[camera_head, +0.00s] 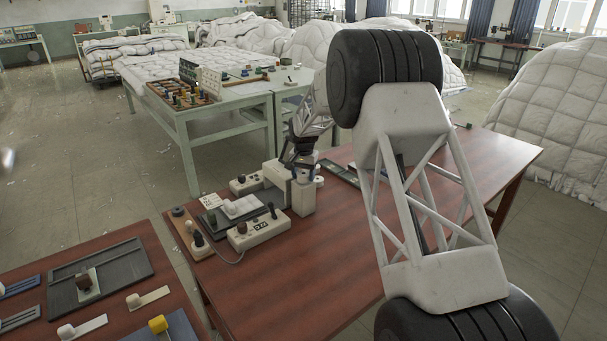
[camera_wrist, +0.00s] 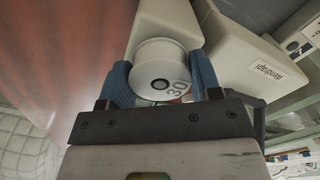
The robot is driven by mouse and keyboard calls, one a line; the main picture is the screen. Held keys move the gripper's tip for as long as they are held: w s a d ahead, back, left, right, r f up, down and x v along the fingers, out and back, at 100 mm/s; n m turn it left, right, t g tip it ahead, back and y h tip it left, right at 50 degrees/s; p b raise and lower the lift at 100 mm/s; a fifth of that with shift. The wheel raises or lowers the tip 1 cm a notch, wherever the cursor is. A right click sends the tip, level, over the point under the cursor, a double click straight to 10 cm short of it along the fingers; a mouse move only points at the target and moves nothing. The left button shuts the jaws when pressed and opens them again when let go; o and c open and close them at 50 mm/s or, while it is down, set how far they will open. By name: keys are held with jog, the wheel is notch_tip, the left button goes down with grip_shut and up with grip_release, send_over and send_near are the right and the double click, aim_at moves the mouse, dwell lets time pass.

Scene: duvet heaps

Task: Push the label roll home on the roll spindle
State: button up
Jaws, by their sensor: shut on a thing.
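The label roll (camera_wrist: 158,68) is a white cylinder with a dark centre spot and "30" on its end face. My gripper (camera_wrist: 161,82) is shut on it, with one blue finger on each side. Behind the roll is a pale housing (camera_wrist: 168,16); I cannot tell whether the roll touches it. The roll spindle is hidden behind the roll. In the head view, my gripper (camera_head: 303,172) reaches down beside the pale upright machine (camera_head: 277,174) on the red-brown table (camera_head: 340,232). The roll is small and mostly hidden there.
Control boxes with knobs (camera_head: 257,230) and a small tray (camera_head: 232,213) stand left of the machine. A second red-brown table (camera_head: 118,320) at front left holds slide panels. The table's middle is clear.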

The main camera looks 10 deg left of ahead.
jog(key=shift+f, duration=0.3)
jog(key=o, duration=1)
jog(key=shift+r, duration=3.9)
